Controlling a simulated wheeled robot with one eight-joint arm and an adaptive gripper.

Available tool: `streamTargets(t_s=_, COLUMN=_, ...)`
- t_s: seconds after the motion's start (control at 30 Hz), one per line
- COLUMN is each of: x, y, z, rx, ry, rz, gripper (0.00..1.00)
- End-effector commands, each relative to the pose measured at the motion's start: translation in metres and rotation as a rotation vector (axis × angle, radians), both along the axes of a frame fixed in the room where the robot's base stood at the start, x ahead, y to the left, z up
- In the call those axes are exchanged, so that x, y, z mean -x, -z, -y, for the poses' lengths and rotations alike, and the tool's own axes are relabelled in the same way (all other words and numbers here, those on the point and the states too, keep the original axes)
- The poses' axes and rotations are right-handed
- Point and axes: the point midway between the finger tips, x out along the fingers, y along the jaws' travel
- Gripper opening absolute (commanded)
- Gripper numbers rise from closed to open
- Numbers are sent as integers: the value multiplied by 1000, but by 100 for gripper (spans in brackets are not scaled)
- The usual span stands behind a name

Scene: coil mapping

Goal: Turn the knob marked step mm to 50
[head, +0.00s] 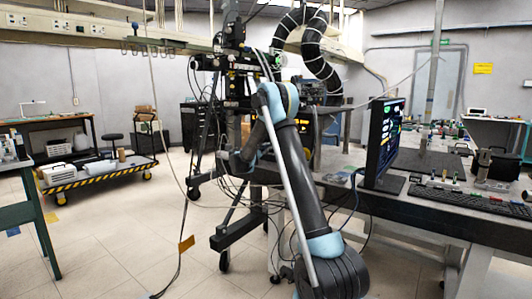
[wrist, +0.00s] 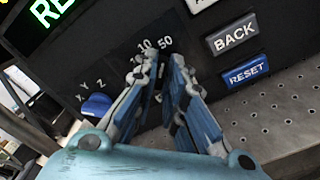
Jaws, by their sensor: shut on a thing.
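In the wrist view, my gripper (wrist: 164,62) reaches onto a dark control panel (wrist: 185,28). Its two blue and grey fingers are shut on the step knob (wrist: 163,74), which is mostly hidden between them. The printed marks "10" and "50" show just above the fingertips; the rest of the scale is covered. I cannot tell which mark the knob points at. In the head view my arm reaches up and away, and the gripper end is hidden.
In the wrist view, a blue knob (wrist: 96,105) marked X, Y, Z sits left of the fingers. A BACK button (wrist: 232,34) and a blue RESET button (wrist: 246,72) are to the right. In the head view, a monitor (head: 383,140) stands on a bench at right.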

Motion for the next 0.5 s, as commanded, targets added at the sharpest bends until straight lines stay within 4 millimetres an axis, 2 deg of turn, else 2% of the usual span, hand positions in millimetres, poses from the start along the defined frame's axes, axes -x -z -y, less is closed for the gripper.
streamTargets(t_s=0.27, x=2, y=2, z=2, rx=-4, ry=6, rz=0, gripper=0)
streamTargets(t_s=0.3, x=2, y=2, z=2, rx=-4, ry=6, rz=0, gripper=13)
streamTargets(t_s=0.37, x=2, y=2, z=2, rx=-4, ry=6, rz=0, gripper=27)
streamTargets(t_s=0.4, x=2, y=2, z=2, rx=-4, ry=5, rz=0, gripper=31)
streamTargets(t_s=0.5, x=1, y=1, z=1, rx=-3, ry=4, rz=0, gripper=31)
